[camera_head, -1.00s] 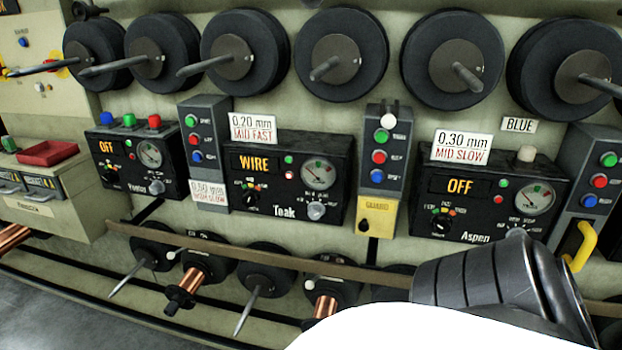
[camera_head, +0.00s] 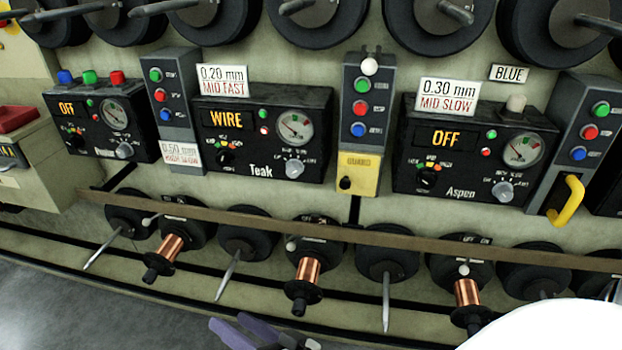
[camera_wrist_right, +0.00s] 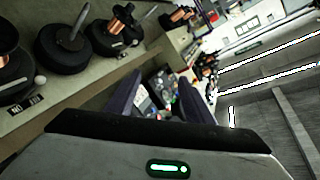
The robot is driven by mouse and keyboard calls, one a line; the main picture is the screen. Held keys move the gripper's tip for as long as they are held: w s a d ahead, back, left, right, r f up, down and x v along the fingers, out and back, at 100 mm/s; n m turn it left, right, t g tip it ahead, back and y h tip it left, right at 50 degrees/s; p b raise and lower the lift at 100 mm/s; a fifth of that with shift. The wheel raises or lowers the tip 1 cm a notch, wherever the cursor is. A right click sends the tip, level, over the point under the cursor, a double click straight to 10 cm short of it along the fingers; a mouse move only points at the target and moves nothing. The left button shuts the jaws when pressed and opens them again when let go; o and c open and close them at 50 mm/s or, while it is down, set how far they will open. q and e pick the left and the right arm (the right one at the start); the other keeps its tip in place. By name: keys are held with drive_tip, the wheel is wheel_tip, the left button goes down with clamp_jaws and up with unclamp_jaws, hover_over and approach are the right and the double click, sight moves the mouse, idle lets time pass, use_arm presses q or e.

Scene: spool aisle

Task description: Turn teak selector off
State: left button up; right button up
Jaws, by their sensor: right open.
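The black Teak panel (camera_head: 262,118) is in the middle left of the head view, and its display reads WIRE. A dark knob (camera_head: 224,158) ringed by coloured marks sits at its lower left, and a grey knob (camera_head: 294,167) at its lower right. I cannot read either knob's setting. My right gripper (camera_head: 246,330) shows at the bottom edge as purple fingers, well below the panel in the picture and apart from it. In the right wrist view the gripper (camera_wrist_right: 160,80) is open, with nothing held between its fingers. My left gripper is out of view.
The Aspen panel (camera_head: 470,135), reading OFF, is at the right. A grey button box with a yellow base (camera_head: 358,173) stands between the panels. A long rail (camera_head: 330,232) runs below them, above spindles and copper spools (camera_head: 308,270). Grey floor is at lower left.

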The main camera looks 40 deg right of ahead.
drive_tip(key=w+d+r+m+t+h+b, duration=0.3)
drive_tip(key=w+d+r+m+h, duration=0.3)
drive_tip(key=m, duration=0.5)
drive_tip(key=w+d+r+m+t+h+b, duration=0.35)
drive_tip(key=w+d+r+m+h, duration=0.2)
drive_tip(key=r+m, duration=0.35)
drive_tip(key=m+g+h+b, duration=0.4)
drive_tip(key=m+g+h, duration=0.45)
drive_tip(key=m, duration=1.15)
approach(292, 173)
drive_tip(key=shift+g+y, duration=0.8)
drive_tip(key=w+d, duration=0.1)
drive_tip(key=d, duration=0.1)
drive_tip(key=w+d+r+b, duration=0.1)
drive_tip(key=w+d, duration=0.1)
drive_tip(key=w+d+r, duration=0.1)
drive_tip(key=w+d, duration=0.1)
drive_tip(key=shift+w, duration=0.2)
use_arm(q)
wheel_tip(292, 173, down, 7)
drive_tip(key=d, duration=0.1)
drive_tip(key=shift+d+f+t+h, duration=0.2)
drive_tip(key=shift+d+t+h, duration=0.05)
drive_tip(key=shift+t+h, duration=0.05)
use_arm(e)
drive_tip(key=shift+w+d, duration=0.3)
drive_tip(key=shift+d, duration=0.1)
